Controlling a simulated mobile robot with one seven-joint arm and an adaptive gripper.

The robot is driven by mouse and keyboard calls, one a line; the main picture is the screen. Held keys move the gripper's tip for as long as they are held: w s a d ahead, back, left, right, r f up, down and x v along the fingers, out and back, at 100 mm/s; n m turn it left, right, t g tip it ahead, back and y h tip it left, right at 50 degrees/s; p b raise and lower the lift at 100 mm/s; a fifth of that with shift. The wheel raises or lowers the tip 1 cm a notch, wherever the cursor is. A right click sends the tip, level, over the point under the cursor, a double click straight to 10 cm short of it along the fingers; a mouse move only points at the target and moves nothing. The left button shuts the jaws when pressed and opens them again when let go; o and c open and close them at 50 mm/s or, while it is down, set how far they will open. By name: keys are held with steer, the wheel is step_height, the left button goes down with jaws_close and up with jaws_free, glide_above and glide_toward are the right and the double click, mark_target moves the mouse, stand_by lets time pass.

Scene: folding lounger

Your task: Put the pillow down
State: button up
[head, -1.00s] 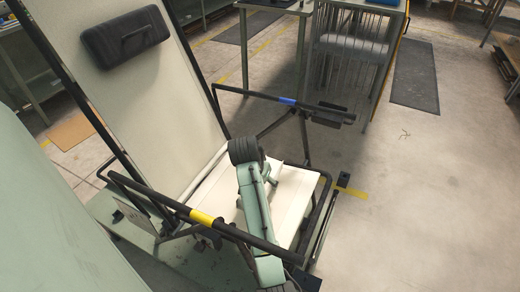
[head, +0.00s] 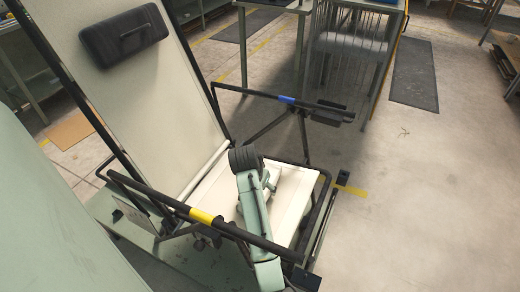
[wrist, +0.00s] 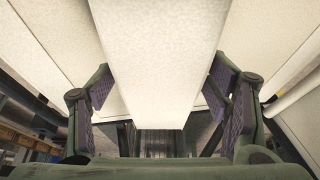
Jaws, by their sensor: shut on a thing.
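The dark pillow (head: 124,36) rests against the upper part of the lounger's cream backrest (head: 130,95), clear of my arm. The cream seat (head: 292,205) lies between the two armrests, under my arm. My gripper (wrist: 163,88) is low over the seat in the head view, where my own arm largely hides its fingers. Which part of the lounger that panel belongs to is hard to tell.
The near armrest with a yellow band (head: 203,216) runs close to my arm. The far armrest has a blue band (head: 287,100). A table with a grey chair-like rack (head: 350,55) stands behind.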

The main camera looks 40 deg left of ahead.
steer(key=shift+f, duration=0.2)
steer(key=o, duration=1.4)
